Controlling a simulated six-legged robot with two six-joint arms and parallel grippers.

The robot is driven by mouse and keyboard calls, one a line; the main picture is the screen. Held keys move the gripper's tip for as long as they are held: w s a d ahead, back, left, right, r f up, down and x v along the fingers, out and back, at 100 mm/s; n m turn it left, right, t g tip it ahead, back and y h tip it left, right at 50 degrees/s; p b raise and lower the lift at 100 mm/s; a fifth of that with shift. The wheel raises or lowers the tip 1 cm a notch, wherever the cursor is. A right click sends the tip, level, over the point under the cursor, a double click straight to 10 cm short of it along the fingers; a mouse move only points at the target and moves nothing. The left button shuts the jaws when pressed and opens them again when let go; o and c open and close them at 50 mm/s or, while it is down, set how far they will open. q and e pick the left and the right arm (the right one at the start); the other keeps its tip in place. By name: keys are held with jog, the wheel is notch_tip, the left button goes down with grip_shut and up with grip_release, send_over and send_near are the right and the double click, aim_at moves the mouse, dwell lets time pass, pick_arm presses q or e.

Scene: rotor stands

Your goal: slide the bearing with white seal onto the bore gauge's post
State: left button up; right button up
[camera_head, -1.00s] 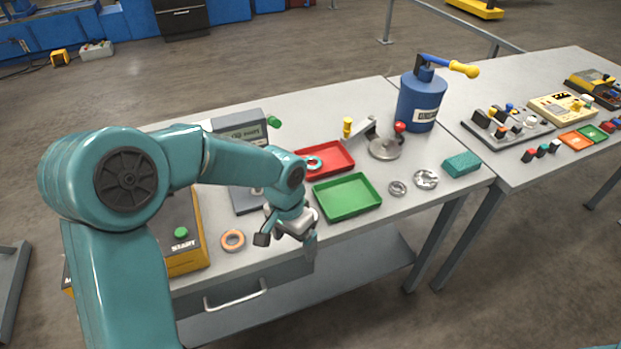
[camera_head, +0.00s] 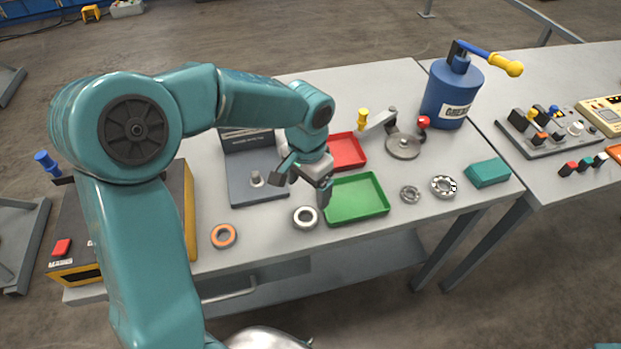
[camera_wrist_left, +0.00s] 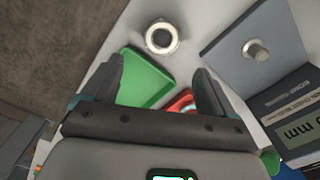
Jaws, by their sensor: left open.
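The bearing with white seal (camera_head: 305,217) lies flat on the bench, left of the green tray; it also shows at the top of the left wrist view (camera_wrist_left: 161,37). The bore gauge (camera_head: 246,190) is a grey plate with a short upright metal post (camera_head: 256,178) and a display at its back, partly hidden by my arm. The post shows bare in the left wrist view (camera_wrist_left: 257,51). My left gripper (camera_head: 302,185) is open and empty, above the bench between gauge and green tray, just behind the bearing in the head view. My right gripper is not seen.
An orange-sealed bearing (camera_head: 224,236) lies to the left. The green tray (camera_head: 357,217) is empty; the red tray (camera_head: 347,152) is behind it. Two metal bearings (camera_head: 443,186) and a teal block (camera_head: 487,172) lie to the right. A yellow-edged box (camera_head: 189,215) stands left.

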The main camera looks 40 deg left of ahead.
aim_at(306, 220)
pick_arm(q)
jog(key=f+b, duration=0.2)
jog(key=f, duration=0.1)
jog(key=f+b, duration=0.4)
jog(key=f, duration=0.1)
jog(key=shift+s+a+f+b, duration=0.2)
jog(key=shift+s+f+b, duration=0.1)
jog(key=shift+f+b, duration=0.05)
jog(key=shift+a+f, duration=0.1)
jog(key=shift+f, duration=0.25)
jog(key=shift+f+b, duration=0.2)
jog(key=shift+b, duration=0.2)
jog(key=shift+w, duration=0.1)
